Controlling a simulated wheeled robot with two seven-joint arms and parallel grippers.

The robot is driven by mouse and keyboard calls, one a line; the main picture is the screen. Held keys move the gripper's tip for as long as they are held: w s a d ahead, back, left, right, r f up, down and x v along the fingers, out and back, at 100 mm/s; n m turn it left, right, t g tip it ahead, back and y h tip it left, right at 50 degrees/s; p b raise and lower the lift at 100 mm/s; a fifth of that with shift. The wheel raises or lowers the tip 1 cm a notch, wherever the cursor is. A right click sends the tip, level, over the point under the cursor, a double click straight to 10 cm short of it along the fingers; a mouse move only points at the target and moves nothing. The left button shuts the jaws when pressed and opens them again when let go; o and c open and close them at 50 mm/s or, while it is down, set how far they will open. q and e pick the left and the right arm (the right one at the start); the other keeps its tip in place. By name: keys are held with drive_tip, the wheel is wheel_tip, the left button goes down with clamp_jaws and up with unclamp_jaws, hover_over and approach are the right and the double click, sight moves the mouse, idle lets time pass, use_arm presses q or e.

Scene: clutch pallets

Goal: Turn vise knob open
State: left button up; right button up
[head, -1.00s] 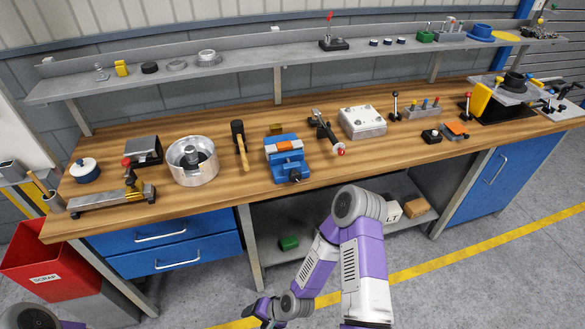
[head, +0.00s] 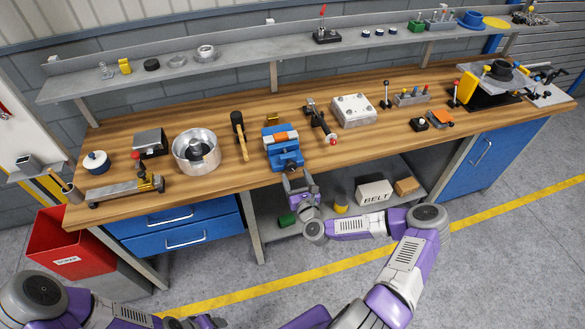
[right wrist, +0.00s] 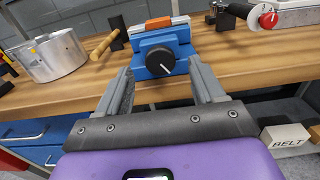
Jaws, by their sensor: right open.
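The blue vise (head: 283,148) stands near the front edge of the wooden workbench, with an orange piece (head: 281,137) between its jaws. Its black round knob (right wrist: 160,60) with a white pointer line faces me in the right wrist view. My right gripper (head: 299,178) is open and empty just in front of the bench edge, below the vise. In the right wrist view its two fingers (right wrist: 160,80) stand either side of the knob's line, apart from it. My left arm shows at the lower left of the head view; its gripper cannot be made out clearly.
The bench edge (head: 225,190) and a lower shelf with a BELT box (head: 374,192) are near my right arm.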

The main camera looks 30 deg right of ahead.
sight(292, 168)
drive_tip(key=shift+x, duration=2.1)
drive_tip(key=c, duration=1)
drive_tip(key=shift+a, duration=0.1)
